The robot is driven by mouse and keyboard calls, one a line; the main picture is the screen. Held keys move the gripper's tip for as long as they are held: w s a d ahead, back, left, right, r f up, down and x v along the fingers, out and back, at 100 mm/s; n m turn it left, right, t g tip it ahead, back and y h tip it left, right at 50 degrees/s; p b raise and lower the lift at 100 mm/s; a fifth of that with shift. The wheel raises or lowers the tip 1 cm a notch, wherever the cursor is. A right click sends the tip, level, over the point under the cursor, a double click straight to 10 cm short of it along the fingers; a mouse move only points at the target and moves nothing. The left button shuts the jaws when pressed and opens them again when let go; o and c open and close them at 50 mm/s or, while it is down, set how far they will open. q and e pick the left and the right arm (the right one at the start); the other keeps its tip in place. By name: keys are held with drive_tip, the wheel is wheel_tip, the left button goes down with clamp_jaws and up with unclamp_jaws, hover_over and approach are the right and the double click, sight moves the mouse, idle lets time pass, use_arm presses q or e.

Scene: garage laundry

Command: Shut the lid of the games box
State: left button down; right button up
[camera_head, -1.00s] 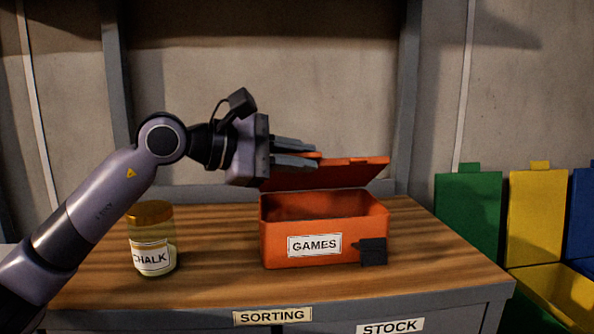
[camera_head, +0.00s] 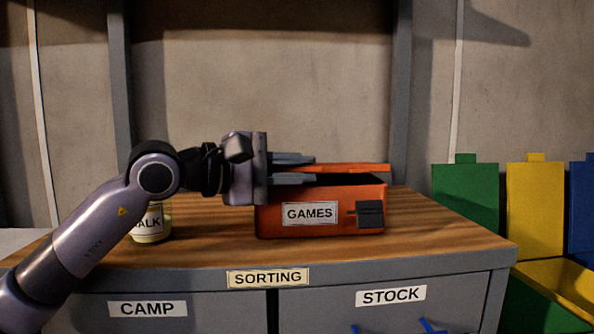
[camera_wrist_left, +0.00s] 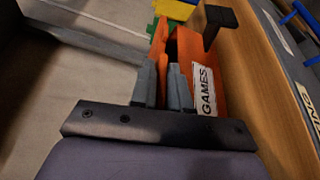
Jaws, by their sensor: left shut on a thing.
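The orange games box (camera_head: 268,222) stands on the wooden bench top, its GAMES label facing me and a dark latch (camera_head: 370,214) at its front right. Its orange lid (camera_head: 352,168) is partly lowered, with a dark gap between lid and front rim. My left gripper (camera_head: 314,168) comes in from the left at lid height and is shut on the lid. The left wrist view also shows the lid (camera_wrist_left: 158,42) beyond the fingers and the box's open gap beside it. The fingers hide the lid's left part. My right gripper is not in view.
A chalk jar (camera_head: 152,224) stands left of the box, partly behind my left arm. Green (camera_head: 466,198), yellow (camera_head: 535,195) and blue bins stand to the right of the bench. Drawers labelled CAMP and STOCK are below. Bench top right of the box is clear.

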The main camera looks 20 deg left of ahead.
use_arm(q)
drive_tip(key=shift+f, duration=0.3)
drive_tip(key=c, duration=1.2)
unclamp_jaws()
drive_tip(key=shift+w, duration=0.1)
drive_tip(key=shift+a+r, duration=0.1)
drive_tip(key=shift+s+a, duration=0.2)
drive_tip(key=shift+s, duration=0.05)
drive_tip(key=v, duration=0.6)
drive_tip(key=shift+s, duration=0.2)
drive_tip(key=shift+a, duration=0.15)
